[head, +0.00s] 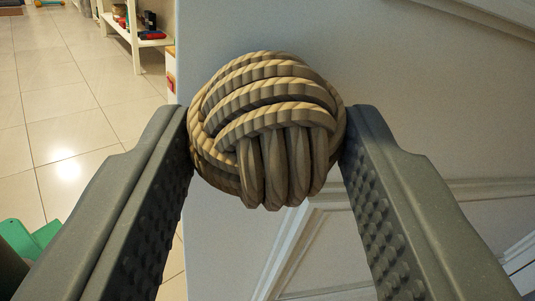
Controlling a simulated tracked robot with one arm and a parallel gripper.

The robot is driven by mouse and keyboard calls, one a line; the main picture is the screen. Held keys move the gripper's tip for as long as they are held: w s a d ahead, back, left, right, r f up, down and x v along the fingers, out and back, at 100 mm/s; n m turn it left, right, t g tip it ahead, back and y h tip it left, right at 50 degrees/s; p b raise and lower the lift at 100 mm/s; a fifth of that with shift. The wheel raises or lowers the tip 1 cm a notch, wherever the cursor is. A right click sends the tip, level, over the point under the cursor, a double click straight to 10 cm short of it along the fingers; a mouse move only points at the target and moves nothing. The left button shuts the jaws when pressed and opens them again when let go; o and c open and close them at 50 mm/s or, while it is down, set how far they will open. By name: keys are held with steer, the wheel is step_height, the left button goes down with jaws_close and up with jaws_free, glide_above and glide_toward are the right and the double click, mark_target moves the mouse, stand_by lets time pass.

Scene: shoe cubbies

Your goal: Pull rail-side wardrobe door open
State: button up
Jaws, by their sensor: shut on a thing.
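A round knob (268,130) shaped like knotted rope, tan and grey, sits in the middle of the head view. My gripper (266,140) has one dark, studded finger on each side of it, and both fingers press on the knob. The pale door panel (430,110) fills the right and centre behind the knob, with raised moulding at the top right and lower right. Its left edge runs down the picture beside the floor. The knob hides the part of the door right behind it, so its mount does not show.
A tiled floor (60,115) lies open to the left. A white shelf unit (133,42) with small items stands at the upper left. A green object (32,240) shows at the lower left, partly hidden by my left finger.

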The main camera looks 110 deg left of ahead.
mark_target(319, 39)
steer(key=shift+w+r, duration=0.1)
steer(key=o, duration=1.4)
steer(key=shift+c, duration=0.2)
steer(key=shift+d, duration=0.1)
step_height(319, 39, up, 4)
steer(key=shift+f, duration=0.25)
steer(key=s+d+r+p, duration=0.1)
steer(key=s+d+p, duration=0.3)
steer(key=s+p, duration=0.6)
steer(key=s, duration=0.5)
steer(key=shift+s+d+r, duration=0.15)
steer(key=shift+s, duration=0.05)
